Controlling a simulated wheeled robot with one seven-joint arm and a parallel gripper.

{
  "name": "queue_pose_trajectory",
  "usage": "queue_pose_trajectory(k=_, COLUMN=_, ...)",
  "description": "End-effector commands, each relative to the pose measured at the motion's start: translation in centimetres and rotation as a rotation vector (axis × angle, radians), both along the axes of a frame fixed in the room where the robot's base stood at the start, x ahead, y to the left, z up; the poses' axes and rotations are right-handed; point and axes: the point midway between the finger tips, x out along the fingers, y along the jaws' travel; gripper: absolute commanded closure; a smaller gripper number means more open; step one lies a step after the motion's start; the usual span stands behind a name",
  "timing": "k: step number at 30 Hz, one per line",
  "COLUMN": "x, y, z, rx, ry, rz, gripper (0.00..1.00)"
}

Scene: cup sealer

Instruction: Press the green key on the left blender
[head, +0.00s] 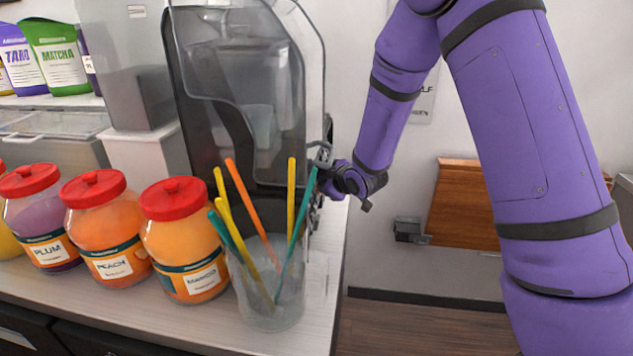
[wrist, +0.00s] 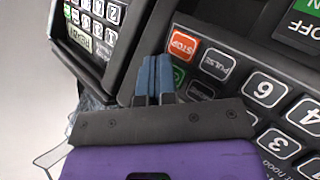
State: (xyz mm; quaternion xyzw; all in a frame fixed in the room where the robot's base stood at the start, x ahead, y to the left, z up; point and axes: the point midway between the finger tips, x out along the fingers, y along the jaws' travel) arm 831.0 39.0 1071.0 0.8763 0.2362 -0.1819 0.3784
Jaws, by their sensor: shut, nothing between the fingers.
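A blender (head: 215,85) with a clear cover stands on the counter in the head view. My gripper (head: 323,158) is at its right side there; the fingertips are hard to make out. In the wrist view my gripper (wrist: 157,62) is shut and empty, in front of a dark key panel (wrist: 235,45) seen upside down. The panel has a red STOP key (wrist: 183,44), a PULSE key and number keys. A green key (wrist: 178,75) shows partly, just right of the fingers. Contact is not clear. A second panel (wrist: 98,30) is at upper left. I cannot tell which panel is the left blender's.
A clear cup of coloured straws (head: 268,300) stands in front of the blender. Red-lidded jars (head: 185,235) line the counter to the left. The floor right of the counter is open.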

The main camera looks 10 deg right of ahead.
Motion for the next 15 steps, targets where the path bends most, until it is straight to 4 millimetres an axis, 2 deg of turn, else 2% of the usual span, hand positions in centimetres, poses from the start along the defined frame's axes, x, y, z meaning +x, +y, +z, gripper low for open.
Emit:
queue_pose_trajectory(k=7, x=-0.1, y=-0.2, z=0.1, rx=0.001, ry=-0.001, rz=0.001, gripper=1.00)
queue_pose_trajectory(k=15, x=-0.5, y=-1.2, z=0.5, rx=0.000, ry=-0.001, rz=0.000, gripper=1.00)
